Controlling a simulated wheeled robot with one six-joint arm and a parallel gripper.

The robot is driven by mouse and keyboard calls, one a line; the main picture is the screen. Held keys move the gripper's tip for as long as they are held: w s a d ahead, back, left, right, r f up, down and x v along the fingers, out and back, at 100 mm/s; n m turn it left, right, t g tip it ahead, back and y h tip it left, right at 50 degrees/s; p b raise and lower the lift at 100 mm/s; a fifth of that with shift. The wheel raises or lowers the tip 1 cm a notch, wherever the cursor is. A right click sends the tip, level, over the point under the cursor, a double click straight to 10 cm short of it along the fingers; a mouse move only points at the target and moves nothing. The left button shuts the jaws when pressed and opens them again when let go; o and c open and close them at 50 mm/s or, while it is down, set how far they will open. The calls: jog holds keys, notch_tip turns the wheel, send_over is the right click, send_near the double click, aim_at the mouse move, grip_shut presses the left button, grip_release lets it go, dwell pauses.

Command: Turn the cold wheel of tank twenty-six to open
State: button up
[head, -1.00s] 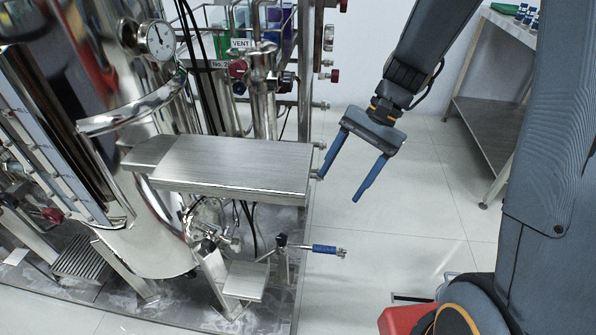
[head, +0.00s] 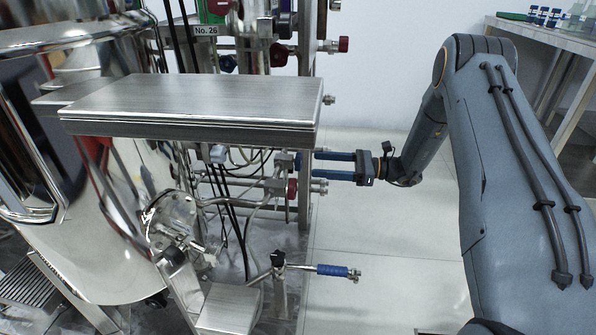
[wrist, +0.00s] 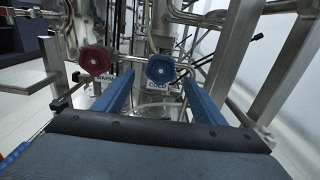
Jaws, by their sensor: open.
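The blue wheel (wrist: 160,69) with a COLD label (wrist: 160,86) under it is in the middle of the wrist view. My gripper (wrist: 157,82) is open, and its two blue fingers point toward this wheel, one to each side of it in the picture. I cannot tell whether they touch it. In the head view my gripper (head: 314,165) reaches left to the pipework beside the skid's upright post. There the wheel is hard to make out near the fingertips. A plate reading No. 26 (head: 205,30) hangs above.
A red wheel (wrist: 95,60) with its own label is left of the blue one. A steel shelf (head: 190,100) juts out above and left of my gripper. A blue-handled lever (head: 332,270) sticks out below. The floor to the right is open.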

aim_at(299, 162)
jog(key=shift+w+a+b, duration=0.3)
jog(key=shift+a, duration=0.95)
jog(key=shift+w+a+b, duration=0.25)
jog(key=shift+a+b, duration=0.05)
jog(key=shift+a, duration=0.95)
jog(key=shift+w+a+b, duration=0.3)
jog(key=shift+a, duration=0.95)
jog(key=c, duration=1)
